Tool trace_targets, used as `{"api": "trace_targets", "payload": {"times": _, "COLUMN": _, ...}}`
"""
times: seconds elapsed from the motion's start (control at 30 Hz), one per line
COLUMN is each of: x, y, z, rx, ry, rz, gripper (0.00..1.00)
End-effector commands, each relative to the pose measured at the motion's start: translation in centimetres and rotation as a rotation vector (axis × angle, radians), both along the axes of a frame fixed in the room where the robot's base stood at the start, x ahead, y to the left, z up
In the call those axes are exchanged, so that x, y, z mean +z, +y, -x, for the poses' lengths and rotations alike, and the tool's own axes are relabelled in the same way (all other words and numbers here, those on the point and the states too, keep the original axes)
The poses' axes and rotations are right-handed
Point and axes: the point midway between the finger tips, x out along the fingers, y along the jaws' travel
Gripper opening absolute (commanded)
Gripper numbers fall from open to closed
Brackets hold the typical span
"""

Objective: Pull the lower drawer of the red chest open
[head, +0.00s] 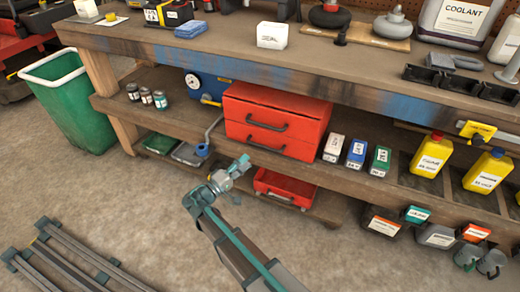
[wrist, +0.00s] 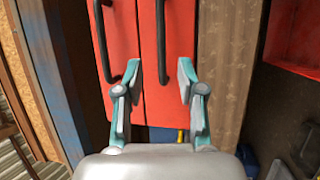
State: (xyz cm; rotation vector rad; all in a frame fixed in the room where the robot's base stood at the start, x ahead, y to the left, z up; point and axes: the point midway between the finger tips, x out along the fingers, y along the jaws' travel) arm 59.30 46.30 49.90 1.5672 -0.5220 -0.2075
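The red chest (head: 318,122) stands on the shelf under the workbench. Its upper drawer and lower drawer (head: 292,149) both look shut. The lower drawer's dark bar handle (head: 265,147) is in clear view. My gripper (head: 241,165) is in front of the chest, low and a little left of this handle. In the wrist view the chest appears turned on its side. There my gripper (wrist: 158,75) is open, its two fingers apart, with the lower handle (wrist: 161,40) lined up between them. The upper handle (wrist: 105,40) lies left of the fingers. I cannot tell any contact.
Small cartons (head: 356,152) stand right of the chest on the shelf. A red open bin (head: 285,188) sits below the shelf board. Small cans (head: 146,96) and a blue device (head: 212,88) are to the left. The floor in front is mostly free.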

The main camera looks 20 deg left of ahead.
Motion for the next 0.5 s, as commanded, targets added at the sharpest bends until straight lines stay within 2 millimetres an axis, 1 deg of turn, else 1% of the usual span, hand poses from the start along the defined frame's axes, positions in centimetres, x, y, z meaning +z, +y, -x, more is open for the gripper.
{"api": "trace_targets", "payload": {"times": 0.17, "x": 0.2, "y": -1.1, "z": -1.9, "rx": -0.002, "ry": 0.001, "rz": -0.001, "gripper": 0.39}}
{"api": "trace_targets", "payload": {"times": 0.5, "x": 1.1, "y": -3.6, "z": -6.9, "rx": -0.002, "ry": 0.003, "rz": -0.001, "gripper": 0.39}}
